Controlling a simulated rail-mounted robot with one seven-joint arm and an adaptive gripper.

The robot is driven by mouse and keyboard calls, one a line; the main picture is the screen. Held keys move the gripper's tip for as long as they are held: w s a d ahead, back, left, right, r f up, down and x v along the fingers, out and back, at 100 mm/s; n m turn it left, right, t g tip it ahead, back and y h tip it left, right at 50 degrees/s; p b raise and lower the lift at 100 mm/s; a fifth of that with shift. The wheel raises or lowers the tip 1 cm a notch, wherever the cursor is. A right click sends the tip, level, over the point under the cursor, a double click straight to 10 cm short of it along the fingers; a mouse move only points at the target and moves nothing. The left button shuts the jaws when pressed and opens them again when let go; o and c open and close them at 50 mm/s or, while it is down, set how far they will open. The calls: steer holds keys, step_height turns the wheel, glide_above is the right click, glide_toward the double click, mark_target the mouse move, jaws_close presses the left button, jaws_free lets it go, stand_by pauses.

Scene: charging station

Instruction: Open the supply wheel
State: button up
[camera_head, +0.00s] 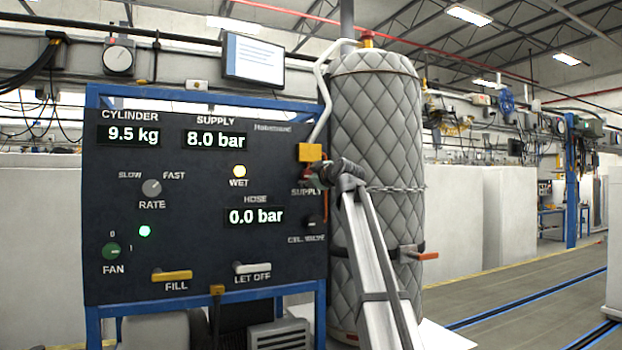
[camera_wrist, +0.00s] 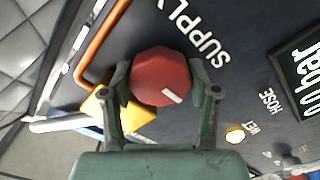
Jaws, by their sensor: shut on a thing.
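The supply wheel (camera_wrist: 160,74) is a red, many-sided knob with a short white mark near its lower right edge in the wrist view. It sits on the dark panel beside the printed word SUPPLY. My gripper (camera_wrist: 161,84) is shut on it, one finger at each side. In the head view my gripper (camera_head: 318,174) reaches the panel's right edge, just below a yellow block (camera_head: 310,152), and hides most of the wheel. The supply display (camera_head: 215,139) reads 8.0 bar.
The hose display (camera_head: 256,216) reads 0.0 bar and the cylinder display (camera_head: 129,135) reads 9.5 kg. The WET lamp (camera_head: 239,171) glows. A quilted grey cylinder (camera_head: 372,130) with a chain stands close right of the panel. FILL (camera_head: 172,276) and LET OFF (camera_head: 252,267) handles sit low on the panel.

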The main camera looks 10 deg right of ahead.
steer(key=o, duration=0.9)
steer(key=shift+s, duration=0.1)
steer(key=v, duration=1.1)
steer(key=shift+s+d+r, duration=0.1)
steer(key=shift+s+d, duration=0.05)
steer(key=shift+s, duration=0.2)
